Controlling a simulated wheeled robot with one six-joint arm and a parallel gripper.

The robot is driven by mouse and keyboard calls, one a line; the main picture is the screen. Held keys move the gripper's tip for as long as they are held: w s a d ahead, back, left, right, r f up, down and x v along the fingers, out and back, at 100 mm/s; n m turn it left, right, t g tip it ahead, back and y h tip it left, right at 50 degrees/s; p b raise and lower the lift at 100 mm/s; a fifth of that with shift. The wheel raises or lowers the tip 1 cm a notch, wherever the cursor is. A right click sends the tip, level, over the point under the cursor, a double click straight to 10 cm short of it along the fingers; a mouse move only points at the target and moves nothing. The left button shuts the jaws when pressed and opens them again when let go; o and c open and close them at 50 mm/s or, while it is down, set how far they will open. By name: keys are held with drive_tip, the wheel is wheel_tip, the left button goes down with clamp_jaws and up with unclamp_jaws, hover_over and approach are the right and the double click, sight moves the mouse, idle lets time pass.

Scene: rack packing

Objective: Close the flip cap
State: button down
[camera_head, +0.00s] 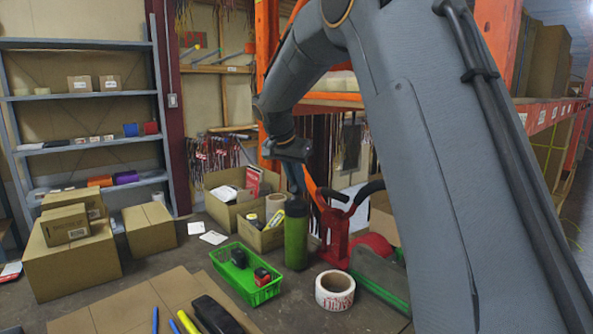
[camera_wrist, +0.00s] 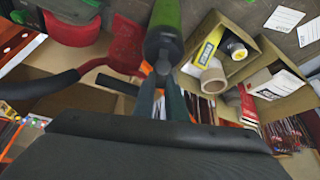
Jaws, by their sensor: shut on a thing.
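A green bottle (camera_head: 296,240) with a dark grey top (camera_head: 297,208) stands upright on the table, right of the green basket. In the wrist view its green body (camera_wrist: 167,14) and grey top (camera_wrist: 164,44) show at the upper middle. My gripper (camera_head: 297,190) is directly above the bottle, pointing down. In the wrist view my gripper (camera_wrist: 160,82) has its two fingers close together, shut on a small grey part at the bottle's top, which I take as the flip cap. The fingers partly hide the cap, and I cannot tell its angle.
A green basket (camera_head: 225,262) holds small items to the left. Cardboard boxes (camera_head: 262,237) stand behind the bottle. A red tool with black handles (camera_head: 335,235) is close on the right. A tape roll (camera_head: 335,290) lies in front.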

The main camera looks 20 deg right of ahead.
sight(294, 188)
drive_tip(key=shift+w+d+f+g+y+p, duration=0.15)
drive_tip(key=shift+g+y+p, duration=0.25)
drive_tip(key=shift+p, duration=0.5)
drive_tip(key=c, duration=1.8)
unclamp_jaws()
drive_tip(key=shift+f, duration=0.1)
drive_tip(key=shift+o, duration=0.2)
drive_tip(key=shift+b+v, duration=0.55)
drive_tip(key=shift+v, duration=3.35)
drive_tip(key=shift+d, duration=0.1)
